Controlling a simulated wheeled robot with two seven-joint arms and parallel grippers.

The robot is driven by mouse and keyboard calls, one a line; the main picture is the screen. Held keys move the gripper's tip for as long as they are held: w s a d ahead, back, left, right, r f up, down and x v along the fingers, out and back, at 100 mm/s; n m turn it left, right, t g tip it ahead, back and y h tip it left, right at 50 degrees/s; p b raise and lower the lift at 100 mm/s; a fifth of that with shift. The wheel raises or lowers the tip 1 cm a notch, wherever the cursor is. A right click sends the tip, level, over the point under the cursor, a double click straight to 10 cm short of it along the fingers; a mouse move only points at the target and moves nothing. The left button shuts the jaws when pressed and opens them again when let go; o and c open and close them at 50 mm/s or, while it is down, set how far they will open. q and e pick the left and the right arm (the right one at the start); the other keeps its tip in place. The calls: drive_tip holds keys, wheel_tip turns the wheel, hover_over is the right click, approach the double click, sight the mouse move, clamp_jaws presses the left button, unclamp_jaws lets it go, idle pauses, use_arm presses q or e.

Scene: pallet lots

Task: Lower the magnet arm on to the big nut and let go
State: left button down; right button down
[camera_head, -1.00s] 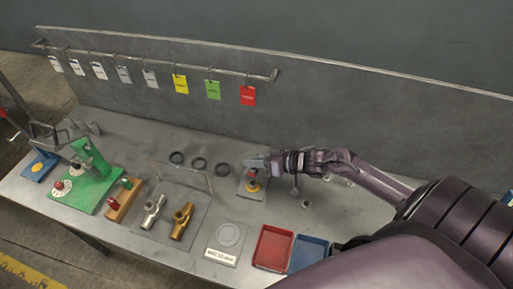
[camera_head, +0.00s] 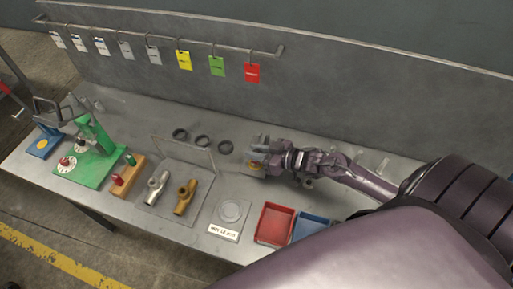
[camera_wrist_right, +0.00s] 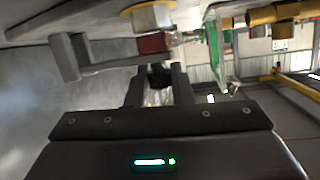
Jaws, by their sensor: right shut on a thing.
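The magnet arm is a grey bar (camera_wrist_right: 108,56) with a red block (camera_wrist_right: 154,42) at one end, seen in the right wrist view. My right gripper (camera_wrist_right: 155,78) is shut on it at the red end. My left gripper is not in view.
Three black rings (camera_head: 202,141) lie left of the gripper. A silver fitting (camera_head: 157,187) and a brass fitting (camera_head: 186,197) lie further left. A red tray (camera_head: 273,225) and a blue tray (camera_head: 310,228) stand in front. Coloured tags (camera_head: 217,66) hang from the back rail.

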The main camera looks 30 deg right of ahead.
drive_tip(key=shift+s+a+f, duration=0.15)
drive_tip(key=shift+s+f, duration=0.1)
drive_tip(key=shift+f, duration=0.1)
drive_tip(key=c, duration=1.7)
unclamp_jaws()
drive_tip(key=o, duration=0.4)
drive_tip(key=shift+w+r, duration=0.15)
drive_tip(key=shift+v, duration=3.95)
drive_tip(key=shift+w, duration=0.1)
